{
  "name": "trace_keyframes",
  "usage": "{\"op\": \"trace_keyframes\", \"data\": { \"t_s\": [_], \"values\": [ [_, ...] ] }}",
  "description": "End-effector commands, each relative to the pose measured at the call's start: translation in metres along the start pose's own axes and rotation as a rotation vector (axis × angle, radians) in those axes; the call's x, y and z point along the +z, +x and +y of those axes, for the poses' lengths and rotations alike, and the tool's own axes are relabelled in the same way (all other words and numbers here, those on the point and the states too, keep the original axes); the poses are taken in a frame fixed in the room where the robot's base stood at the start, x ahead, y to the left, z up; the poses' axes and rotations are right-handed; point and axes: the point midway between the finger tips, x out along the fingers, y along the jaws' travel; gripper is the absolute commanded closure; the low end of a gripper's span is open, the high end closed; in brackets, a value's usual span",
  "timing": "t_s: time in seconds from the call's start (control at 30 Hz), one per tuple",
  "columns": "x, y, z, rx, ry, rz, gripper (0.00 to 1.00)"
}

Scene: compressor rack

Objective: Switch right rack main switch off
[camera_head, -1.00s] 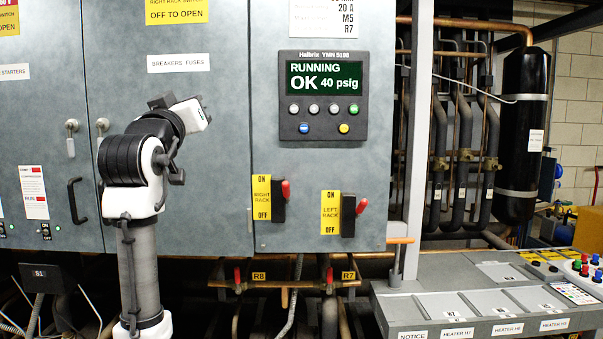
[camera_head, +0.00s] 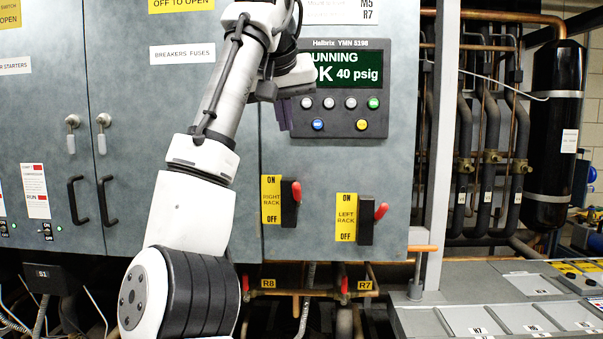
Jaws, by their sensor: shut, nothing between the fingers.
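The right rack main switch (camera_head: 290,207) is a dark plate with a red handle (camera_head: 296,192), beside a yellow label (camera_head: 271,200) reading ON at the top and OFF at the bottom. The handle sits at the upper part of the plate, towards ON. My gripper (camera_head: 284,118) is above the switch, at the left edge of the display panel, with its fingers pointing down. It is shut and empty, apart from the handle. My arm hides part of the cabinet and the panel's left side.
The left rack switch (camera_head: 366,219), also with a red handle towards ON, is to the right and slightly lower. The display panel (camera_head: 345,88) has several buttons and reads 40 psig. A grey post (camera_head: 440,150) and a console (camera_head: 480,318) stand to the right.

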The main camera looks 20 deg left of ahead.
Motion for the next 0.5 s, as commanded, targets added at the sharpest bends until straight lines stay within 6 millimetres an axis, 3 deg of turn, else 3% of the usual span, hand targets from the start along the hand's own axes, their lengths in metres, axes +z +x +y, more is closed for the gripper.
{"op": "trace_keyframes", "data": {
  "t_s": [0.33,0.5],
  "values": [
    [0.0,0.001,0.0,-0.001,0.0,-0.001,1.0],
    [0.0,0.016,-0.001,-0.003,0.001,-0.002,1.0]
  ]
}}
